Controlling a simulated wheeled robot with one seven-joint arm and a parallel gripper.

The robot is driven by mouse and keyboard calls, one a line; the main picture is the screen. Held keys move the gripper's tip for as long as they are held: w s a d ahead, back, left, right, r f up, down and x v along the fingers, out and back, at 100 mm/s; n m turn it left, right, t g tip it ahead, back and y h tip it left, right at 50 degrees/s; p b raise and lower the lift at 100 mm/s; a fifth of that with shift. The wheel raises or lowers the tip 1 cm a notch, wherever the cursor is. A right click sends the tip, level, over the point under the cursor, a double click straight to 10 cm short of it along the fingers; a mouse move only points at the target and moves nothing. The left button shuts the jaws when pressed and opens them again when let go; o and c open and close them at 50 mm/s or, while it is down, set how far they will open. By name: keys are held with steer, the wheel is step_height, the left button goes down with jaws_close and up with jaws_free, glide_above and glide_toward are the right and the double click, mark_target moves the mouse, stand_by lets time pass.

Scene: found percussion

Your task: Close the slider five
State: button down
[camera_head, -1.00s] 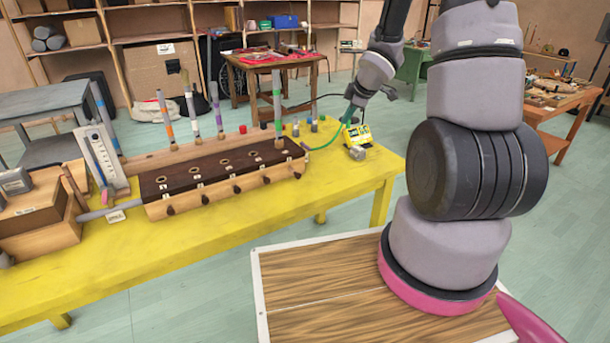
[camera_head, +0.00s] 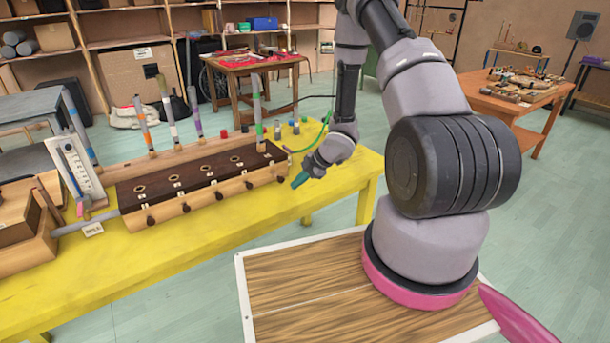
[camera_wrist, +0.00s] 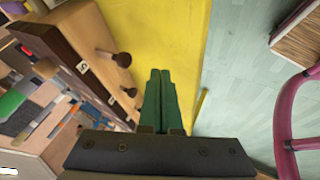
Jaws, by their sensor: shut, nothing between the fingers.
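The long wooden box (camera_head: 215,195) with a dark top and a row of slider knobs along its front lies on the yellow table. Slider five's dark knob (camera_head: 281,180) is the rightmost one and sticks out of the front face. In the wrist view a dark knob (camera_wrist: 122,59) stands out near a label that appears to read 5. My gripper (camera_head: 299,181) has green fingers, shut and empty. It is just right of slider five, near the box's right end, and looks apart from it. The wrist view shows the fingertips (camera_wrist: 160,72) to the right of the knobs.
Coloured upright tubes (camera_head: 167,110) rise behind the box. A green hose (camera_head: 318,135) curves near the box's right end, beside my arm. The yellow table (camera_head: 120,280) is clear in front of the box. A white gauge board (camera_head: 75,170) stands at the left.

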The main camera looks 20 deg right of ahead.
mark_target(280, 179)
steer(key=shift+x, duration=1.05)
steer(key=w, duration=0.2)
steer(key=shift+w+a+r, duration=0.15)
steer(key=shift+w+a, duration=0.1)
steer(key=shift+w, duration=0.05)
steer(key=shift+w+a, duration=0.25)
steer(key=shift+w, duration=0.4)
steer(key=shift+w, duration=0.15)
steer(key=shift+w+a, duration=0.25)
steer(key=shift+w, duration=0.35)
steer(key=shift+w+a, duration=0.2)
steer(key=shift+w, duration=0.4)
steer(key=shift+w+a+r, duration=0.1)
steer(key=shift+w, duration=0.45)
